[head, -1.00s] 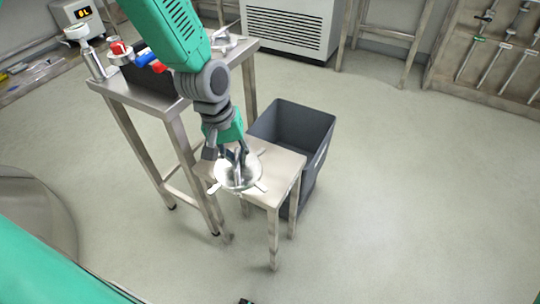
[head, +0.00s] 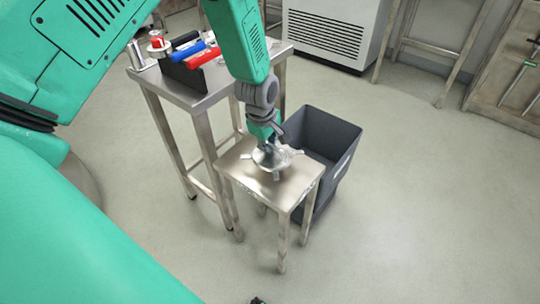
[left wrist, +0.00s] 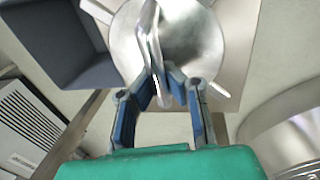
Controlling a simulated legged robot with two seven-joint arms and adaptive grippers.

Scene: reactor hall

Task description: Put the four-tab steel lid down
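The four-tab steel lid (head: 272,159) is a round shiny disc with tabs at its rim, over the top of the small steel stool (head: 288,192). I cannot tell whether it touches the stool top. My left gripper (head: 266,143) is directly above the lid, pointing down. In the left wrist view the lid (left wrist: 195,42) fills the top middle, and its upright bar handle is between the blue-padded fingertips of my left gripper (left wrist: 166,85), which look shut on it. The lid's underside is hidden. My right gripper is not in view.
A dark grey bin (head: 335,135) stands open right behind the stool. A taller steel table (head: 180,92) at the back left holds a dark holder with red and blue-handled items. A white vented cabinet (head: 325,32) stands at the back. The floor to the right is clear.

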